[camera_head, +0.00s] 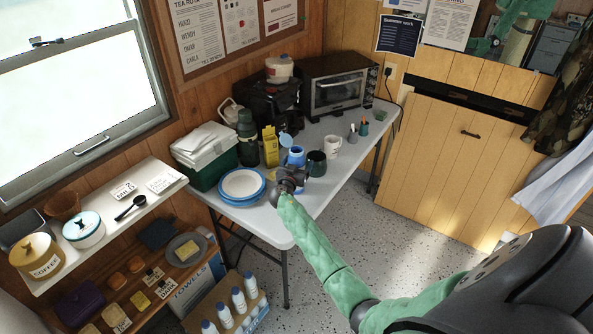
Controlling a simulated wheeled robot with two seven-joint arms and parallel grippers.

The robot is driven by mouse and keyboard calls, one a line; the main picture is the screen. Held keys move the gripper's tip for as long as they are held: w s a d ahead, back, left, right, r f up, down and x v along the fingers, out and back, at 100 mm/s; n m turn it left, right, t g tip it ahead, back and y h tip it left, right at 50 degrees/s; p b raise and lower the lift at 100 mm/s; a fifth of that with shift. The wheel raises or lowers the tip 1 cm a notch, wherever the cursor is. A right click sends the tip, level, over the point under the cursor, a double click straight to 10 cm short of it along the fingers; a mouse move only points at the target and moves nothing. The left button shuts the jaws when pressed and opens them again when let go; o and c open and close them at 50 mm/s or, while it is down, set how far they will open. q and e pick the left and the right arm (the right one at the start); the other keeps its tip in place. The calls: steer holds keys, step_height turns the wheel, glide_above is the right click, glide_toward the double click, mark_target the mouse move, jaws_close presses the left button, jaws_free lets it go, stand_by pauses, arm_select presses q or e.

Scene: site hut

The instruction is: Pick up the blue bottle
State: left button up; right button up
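A blue bottle-like container (296,156) stands on the white folding table (330,190), among several cups and jars. A round pale-blue lid or disc (286,140) shows just above and left of it. My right gripper (291,174), dark at the end of the green-sleeved arm, is directly in front of the blue container and overlaps its lower part in the picture. Its fingers are too small and hidden to show whether they are open or touch it. My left gripper is not in view.
Beside the blue container are a dark mug (316,163), a white mug (332,146), a yellow carton (270,146) and a dark green flask (247,138). Blue-rimmed plates (242,186) lie left of the gripper. White bottles with blue caps (238,300) stand in a box below. The table's front right is clear.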

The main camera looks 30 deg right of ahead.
steer(key=shift+w+d, duration=0.2)
steer(key=c, duration=1.3)
steer(key=shift+c, duration=0.2)
